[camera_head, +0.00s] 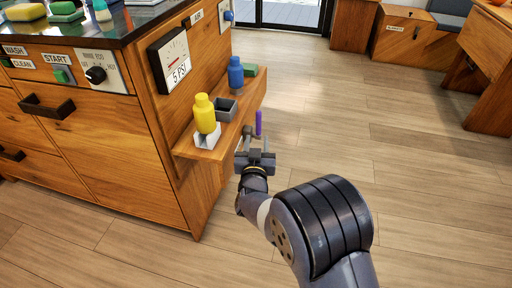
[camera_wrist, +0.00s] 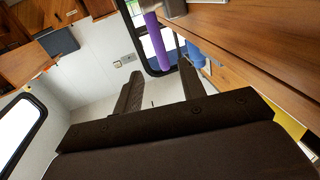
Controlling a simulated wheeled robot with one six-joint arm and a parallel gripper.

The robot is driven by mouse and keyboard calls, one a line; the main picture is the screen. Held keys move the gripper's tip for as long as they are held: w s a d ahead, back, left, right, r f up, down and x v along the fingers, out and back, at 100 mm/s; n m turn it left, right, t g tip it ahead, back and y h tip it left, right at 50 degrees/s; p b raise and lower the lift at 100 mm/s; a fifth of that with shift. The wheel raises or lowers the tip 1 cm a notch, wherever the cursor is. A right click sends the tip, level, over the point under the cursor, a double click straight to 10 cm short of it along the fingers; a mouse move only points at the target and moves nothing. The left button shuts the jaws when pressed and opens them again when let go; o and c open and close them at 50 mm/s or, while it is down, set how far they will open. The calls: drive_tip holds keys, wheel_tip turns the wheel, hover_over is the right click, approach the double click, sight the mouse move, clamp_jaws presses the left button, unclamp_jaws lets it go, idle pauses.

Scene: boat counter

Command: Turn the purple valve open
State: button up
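The purple valve handle (camera_head: 258,122) stands upright as a thin bar just off the outer edge of the small wooden side shelf. My gripper (camera_head: 255,146) is right below and near it in the head view. In the wrist view the purple handle (camera_wrist: 157,42) comes down from the top edge, and its end lies in the gap between my two spread fingers (camera_wrist: 158,83). Neither finger appears to touch it. My gripper is open and holds nothing. The valve's body and mount are mostly hidden.
The wooden shelf (camera_head: 221,141) carries a yellow bottle (camera_head: 204,114), a blue bottle (camera_head: 235,74), a grey bin (camera_head: 225,110) and a green block (camera_head: 250,70). A gauge labelled 5 PSI (camera_head: 174,58) is on the cabinet side above. The floor to the right is clear.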

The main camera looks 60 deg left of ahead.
sight(258, 123)
drive_tip(key=shift+v, duration=1.6)
drive_tip(key=shift+b+x, duration=1.25)
drive_tip(key=shift+x, duration=4.2)
